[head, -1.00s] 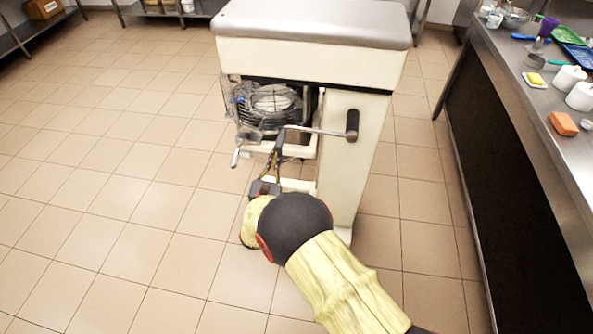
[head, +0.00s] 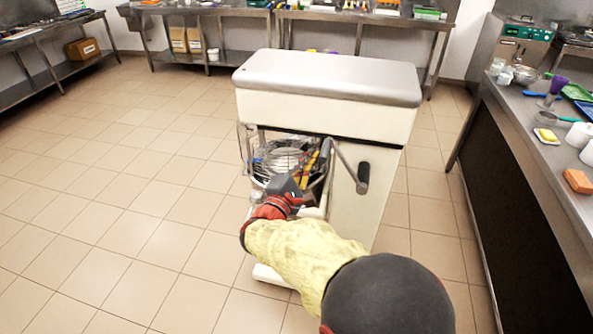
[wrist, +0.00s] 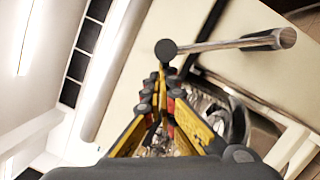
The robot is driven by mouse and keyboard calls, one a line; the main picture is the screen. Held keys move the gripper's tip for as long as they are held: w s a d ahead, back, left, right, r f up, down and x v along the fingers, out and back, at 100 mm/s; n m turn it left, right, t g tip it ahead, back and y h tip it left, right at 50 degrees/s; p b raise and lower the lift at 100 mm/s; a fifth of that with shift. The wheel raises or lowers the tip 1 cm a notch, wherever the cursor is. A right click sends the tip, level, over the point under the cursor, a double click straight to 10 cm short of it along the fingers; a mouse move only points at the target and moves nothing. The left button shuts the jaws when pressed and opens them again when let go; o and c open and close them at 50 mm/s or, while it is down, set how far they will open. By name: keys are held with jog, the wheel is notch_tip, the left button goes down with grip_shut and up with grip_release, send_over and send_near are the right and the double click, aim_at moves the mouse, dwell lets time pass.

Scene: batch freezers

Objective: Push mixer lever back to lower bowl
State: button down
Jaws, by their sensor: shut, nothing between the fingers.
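The cream mixer (head: 320,113) stands on the tiled floor with a grey top. Its lever (head: 346,161) is a metal rod sloping down to a black handle (head: 363,177) on the right side. The bowl area is partly hidden behind a wire guard (head: 277,158).
A steel counter (head: 515,112) with dishes and an orange block (head: 578,181) runs along the right. Steel tables (head: 340,20) stand at the back, and a shelf (head: 45,45) at the left. The floor left of the mixer is clear.

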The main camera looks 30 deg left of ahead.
jog(key=w+d+r+m+b, duration=0.1)
jog(key=d+r+m+b, duration=0.1)
jog(key=d+r, duration=0.2)
jog(key=shift+w+d+r+m+g, duration=0.2)
jog(key=shift+w+d+m+g, duration=0.15)
jog(key=shift+d, duration=0.85)
jog(key=shift+d+r, duration=0.1)
